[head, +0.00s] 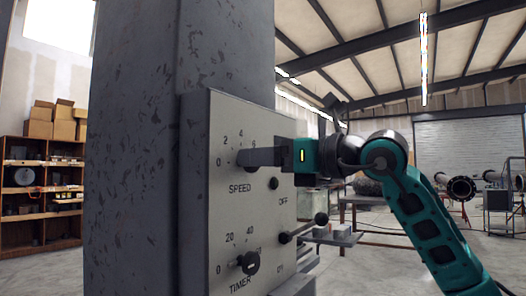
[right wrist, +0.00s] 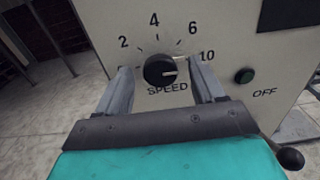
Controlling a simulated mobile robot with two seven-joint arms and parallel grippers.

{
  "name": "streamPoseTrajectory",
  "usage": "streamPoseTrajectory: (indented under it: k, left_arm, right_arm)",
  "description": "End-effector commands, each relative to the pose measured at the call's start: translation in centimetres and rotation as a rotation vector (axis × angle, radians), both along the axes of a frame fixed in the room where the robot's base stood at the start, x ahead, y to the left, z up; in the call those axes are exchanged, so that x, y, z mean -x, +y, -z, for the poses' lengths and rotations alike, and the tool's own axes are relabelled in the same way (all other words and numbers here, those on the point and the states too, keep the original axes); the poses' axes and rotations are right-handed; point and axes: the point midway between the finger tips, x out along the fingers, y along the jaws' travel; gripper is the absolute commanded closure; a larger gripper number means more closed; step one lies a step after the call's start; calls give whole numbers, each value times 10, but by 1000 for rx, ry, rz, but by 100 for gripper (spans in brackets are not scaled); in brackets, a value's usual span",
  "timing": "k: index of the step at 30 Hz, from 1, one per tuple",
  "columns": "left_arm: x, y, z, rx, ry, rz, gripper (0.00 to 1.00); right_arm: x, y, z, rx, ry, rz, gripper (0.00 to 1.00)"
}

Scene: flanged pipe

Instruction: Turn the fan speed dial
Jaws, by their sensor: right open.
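The fan speed dial (right wrist: 160,70) is a round black knob above the word SPEED on a pale control panel (head: 228,120). In the right wrist view its white mark points right, just below the 10. My right gripper (head: 248,157) is open at the panel, and its fingers hide most of the dial in the head view. In the right wrist view the two grey fingers stand on either side of the dial, with gaps visible between them and the knob. My left gripper is not in view.
A TIMER dial (head: 248,263) sits lower on the panel. A dark button (right wrist: 244,75) marked OFF is right of the speed dial. A round-ended lever (head: 320,219) sticks out from the panel. A grey column (head: 135,150) stands left of the panel.

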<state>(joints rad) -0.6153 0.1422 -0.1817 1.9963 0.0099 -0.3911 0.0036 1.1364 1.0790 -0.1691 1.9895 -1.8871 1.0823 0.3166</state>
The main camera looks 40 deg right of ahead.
Motion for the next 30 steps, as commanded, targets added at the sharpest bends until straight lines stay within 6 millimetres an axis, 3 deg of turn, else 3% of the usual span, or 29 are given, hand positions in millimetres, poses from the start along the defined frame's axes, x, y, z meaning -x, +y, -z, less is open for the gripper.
streamPoseTrajectory:
  k: [11, 27, 30]
  left_arm:
    - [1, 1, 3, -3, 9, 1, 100]
    - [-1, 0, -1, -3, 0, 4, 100]
    - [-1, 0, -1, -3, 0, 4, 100]
  right_arm:
    - [-5, 2, 1, 0, 1, 0, 33]
    - [-5, 2, 0, 0, 1, 0, 84]
    - [-5, 2, 0, 1, 1, 0, 86]
